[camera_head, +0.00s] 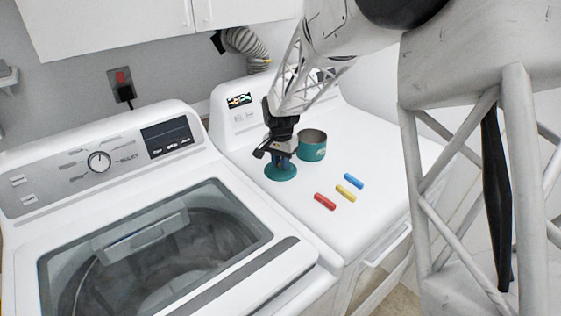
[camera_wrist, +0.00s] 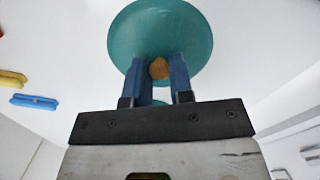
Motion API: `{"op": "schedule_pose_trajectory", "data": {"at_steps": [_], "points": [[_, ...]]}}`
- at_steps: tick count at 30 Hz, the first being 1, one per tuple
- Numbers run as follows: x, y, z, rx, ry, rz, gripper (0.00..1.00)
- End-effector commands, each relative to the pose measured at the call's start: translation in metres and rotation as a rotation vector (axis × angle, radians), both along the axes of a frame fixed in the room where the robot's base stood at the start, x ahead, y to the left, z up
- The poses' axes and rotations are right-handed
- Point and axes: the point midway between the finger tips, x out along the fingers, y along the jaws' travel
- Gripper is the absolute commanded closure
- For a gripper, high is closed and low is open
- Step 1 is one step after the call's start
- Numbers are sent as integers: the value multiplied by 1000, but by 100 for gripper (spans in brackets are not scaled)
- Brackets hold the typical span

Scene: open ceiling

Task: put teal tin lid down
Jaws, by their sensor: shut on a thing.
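The teal tin lid (camera_head: 281,173) is a round disc low over the white dryer top, left of the teal tin (camera_head: 312,146). I cannot tell whether it touches the surface. The lid fills the upper middle of the wrist view (camera_wrist: 160,35), with a tan knob (camera_wrist: 159,69) at its centre. My gripper (camera_head: 280,160) points down over the lid, its blue fingers (camera_wrist: 160,75) shut on the knob. The open tin stands upright on the dryer, with pale lettering on its side.
Red (camera_head: 325,201), yellow (camera_head: 346,193) and blue (camera_head: 353,181) sticks lie on the dryer (camera_head: 300,222) toward its front right. The washer (camera_head: 150,235) stands on the left. The dryer top in front of the lid is bare.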

Motion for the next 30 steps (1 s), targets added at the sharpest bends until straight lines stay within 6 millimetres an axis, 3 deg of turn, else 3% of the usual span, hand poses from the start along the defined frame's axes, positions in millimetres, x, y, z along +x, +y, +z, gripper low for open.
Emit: {"op": "schedule_pose_trajectory", "data": {"at_steps": [2,3,7,20,30], "points": [[0,0,-2,0,0,0,100],[0,0,-2,0,0,0,74],[0,0,-2,0,0,0,54],[0,0,2,0,0,0,53],[1,0,36,1,-3,0,53]]}}
